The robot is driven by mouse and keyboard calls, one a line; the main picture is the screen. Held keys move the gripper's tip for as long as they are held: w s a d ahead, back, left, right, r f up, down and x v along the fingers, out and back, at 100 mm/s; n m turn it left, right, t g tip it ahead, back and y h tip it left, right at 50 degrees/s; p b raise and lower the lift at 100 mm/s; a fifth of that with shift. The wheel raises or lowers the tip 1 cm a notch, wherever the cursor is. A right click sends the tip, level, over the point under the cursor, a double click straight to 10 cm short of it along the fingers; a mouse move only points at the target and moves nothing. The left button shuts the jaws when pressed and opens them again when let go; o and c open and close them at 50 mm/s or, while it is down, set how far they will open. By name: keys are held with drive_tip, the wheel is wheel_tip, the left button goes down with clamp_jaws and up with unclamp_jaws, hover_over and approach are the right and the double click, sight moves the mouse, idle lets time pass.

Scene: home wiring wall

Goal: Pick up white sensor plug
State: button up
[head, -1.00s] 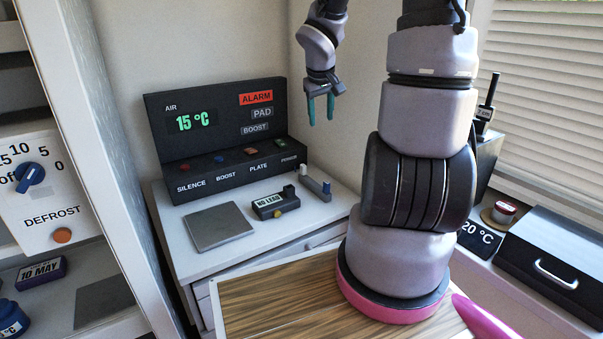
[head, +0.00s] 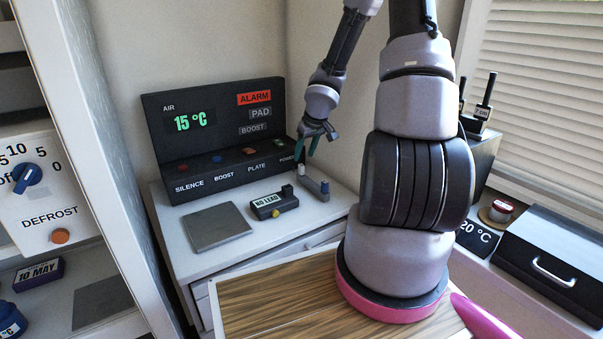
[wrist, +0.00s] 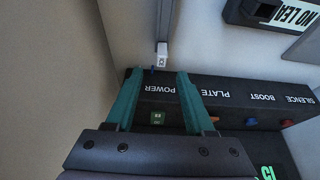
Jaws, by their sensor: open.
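The white sensor plug (head: 301,169) stands at the far end of a narrow grey holder (head: 313,182) on the white cabinet top, close to the control panel. A blue plug (head: 325,188) stands at the holder's near end. In the wrist view the white plug (wrist: 161,52) shows just beyond the fingertips, roughly centred between them. My gripper (head: 306,154) is open and empty, its teal fingers pointing down above the far end of the holder. In the wrist view my gripper (wrist: 160,74) has a clear gap between its fingers. I see no contact with the plug.
The black control panel (head: 215,120) with buttons stands right behind the holder. A black NO LEAD box (head: 272,203) sits to the left of the holder, with a grey plate (head: 217,228) further left. The wall is close behind. A wooden board (head: 270,303) lies in front.

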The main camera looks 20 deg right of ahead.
sight(302, 165)
drive_tip(key=shift+w+f, duration=0.15)
drive_tip(key=shift+f, duration=0.25)
drive_tip(key=shift+a+f, duration=0.1)
drive_tip(key=shift+s+x, duration=0.25)
drive_tip(key=shift+x, duration=2.35)
clamp_jaws()
